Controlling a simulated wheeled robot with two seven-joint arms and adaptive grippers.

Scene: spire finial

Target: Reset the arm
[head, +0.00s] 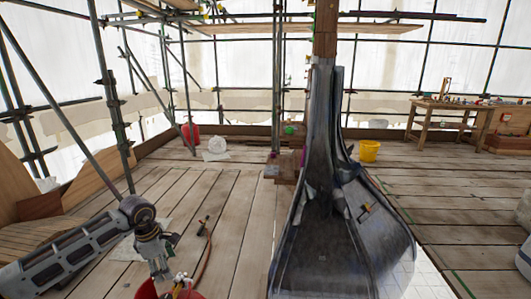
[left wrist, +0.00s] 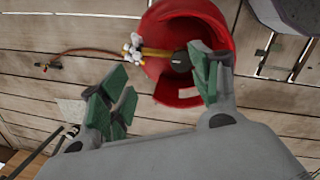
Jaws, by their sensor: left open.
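My left arm comes in from the left in the head view, with its gripper (head: 165,266) pointing down at the lower left. In the left wrist view the gripper (left wrist: 160,92) is open, its green-padded fingers wide apart with nothing held between them. Below it stands a red gas bottle (left wrist: 205,22) with a collar and a valve (left wrist: 135,50). The red bottle is partly cut off at the bottom of the head view (head: 146,291). I cannot tell the exact gap between fingers and bottle. My right gripper is not in view.
A hose (head: 207,262) runs from the bottle to a torch (head: 203,228) on the planks. A grey metal-clad spire (head: 325,240) stands just right. Scaffold poles (head: 115,110) rise at left. A yellow bucket (head: 369,151) and workbench (head: 440,108) are farther back.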

